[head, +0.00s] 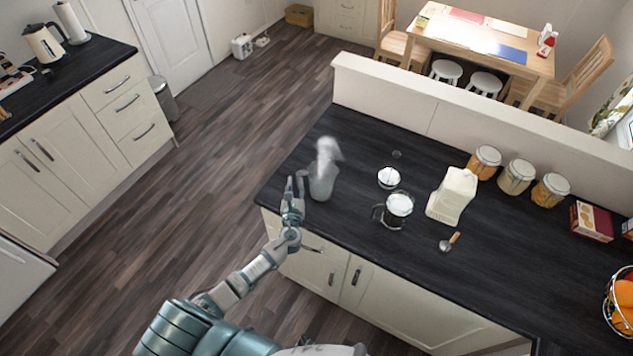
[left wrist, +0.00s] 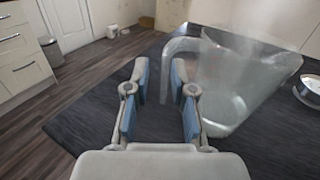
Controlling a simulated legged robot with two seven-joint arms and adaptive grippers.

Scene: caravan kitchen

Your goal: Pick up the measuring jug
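The measuring jug (head: 323,182) is clear and stands upright near the left end of the dark worktop. In the left wrist view the clear jug (left wrist: 235,80) is at right, with its handle toward my gripper. My left gripper (head: 295,187) is just left of the jug in the head view. In the left wrist view its fingers (left wrist: 160,75) are apart, and the jug's handle shows between or just beyond their tips. I cannot tell if a finger touches it. My right gripper is not in view.
Right of the jug are a small white-filled bowl (head: 388,178), a dark-handled glass mug (head: 397,211), a milk container (head: 453,195) and a spoon-like utensil (head: 448,243). Several jars (head: 516,177) line the low back wall (head: 450,102). The worktop's left edge is close by.

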